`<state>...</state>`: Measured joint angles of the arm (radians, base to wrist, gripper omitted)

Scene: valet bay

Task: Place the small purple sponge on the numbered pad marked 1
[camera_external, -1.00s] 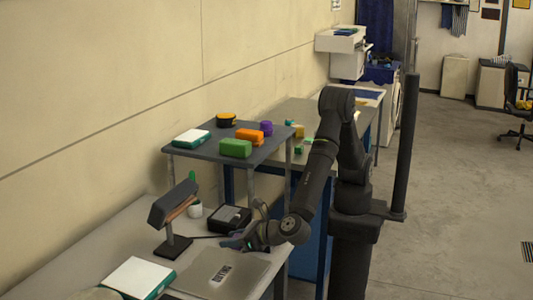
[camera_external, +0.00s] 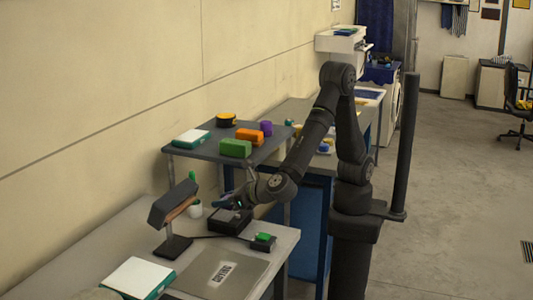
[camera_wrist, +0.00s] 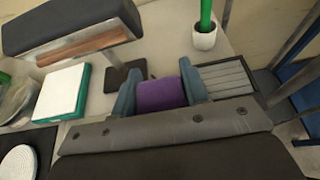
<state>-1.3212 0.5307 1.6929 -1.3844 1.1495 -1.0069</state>
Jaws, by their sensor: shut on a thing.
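The small purple sponge (camera_wrist: 160,95) is held between the two blue-grey fingers of my gripper (camera_wrist: 159,88) in the wrist view. In the external view my gripper (camera_external: 232,200) is over the desk, by the black box (camera_external: 229,220), and the sponge cannot be made out there. No pad with a readable 1 shows in either view.
A desk lamp (camera_external: 174,220) and a white pot (camera_external: 195,209) with a green plant stand left of my gripper. A green block on a dark base (camera_external: 263,241), a grey mat (camera_external: 215,275) and a white-green book (camera_external: 138,277) lie on the desk. A raised shelf (camera_external: 205,152) holds several coloured items.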

